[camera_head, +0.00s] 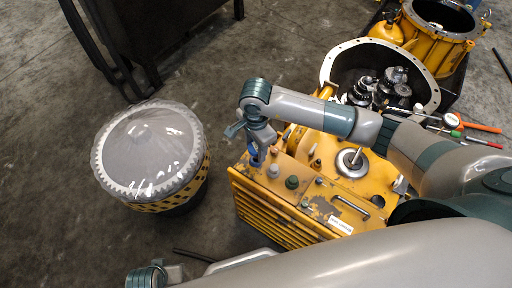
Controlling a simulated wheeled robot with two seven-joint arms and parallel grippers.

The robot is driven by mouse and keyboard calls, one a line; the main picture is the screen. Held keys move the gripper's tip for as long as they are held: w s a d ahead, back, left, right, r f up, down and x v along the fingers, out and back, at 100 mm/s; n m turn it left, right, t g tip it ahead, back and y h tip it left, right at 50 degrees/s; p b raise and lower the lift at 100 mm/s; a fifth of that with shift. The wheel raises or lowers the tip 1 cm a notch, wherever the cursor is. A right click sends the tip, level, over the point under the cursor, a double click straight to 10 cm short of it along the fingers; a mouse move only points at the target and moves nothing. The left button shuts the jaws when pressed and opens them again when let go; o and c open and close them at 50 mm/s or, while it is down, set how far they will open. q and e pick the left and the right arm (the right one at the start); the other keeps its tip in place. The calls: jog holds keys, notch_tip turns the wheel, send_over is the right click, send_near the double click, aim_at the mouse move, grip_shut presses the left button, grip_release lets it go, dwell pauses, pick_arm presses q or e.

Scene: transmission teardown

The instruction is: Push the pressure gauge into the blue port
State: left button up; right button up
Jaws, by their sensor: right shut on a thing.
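A small blue part (254,157), which looks like the blue port, shows just below the fingertips. I cannot tell whether the held thing touches it or sits in it. My left gripper (165,275) is at the bottom edge, left of the housing, and its fingers are not clear.
Grey and green knobs (292,182) stand on the housing near the port. An open round casing (435,95) with metal parts lies behind, with screwdrivers (480,127) to its right. A plastic-covered drum (148,155) stands at left. Floor between drum and housing is mostly clear.

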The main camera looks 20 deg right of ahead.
jog(key=shift+a+f+b, duration=0.1)
jog(key=shift+f+b, duration=0.3)
jog(key=shift+b, duration=0.3)
dwell(1.1)
jog(key=shift+f, duration=0.2)
jog(key=shift+f+b, duration=0.7)
jog(key=shift+b, duration=0.2)
jog(key=shift+f, duration=0.1)
jog(key=o, duration=1.8)
jog(key=shift+r+p, duration=2.25)
jog(key=shift+r, duration=1.85)
jog(key=shift+s+f, duration=0.1)
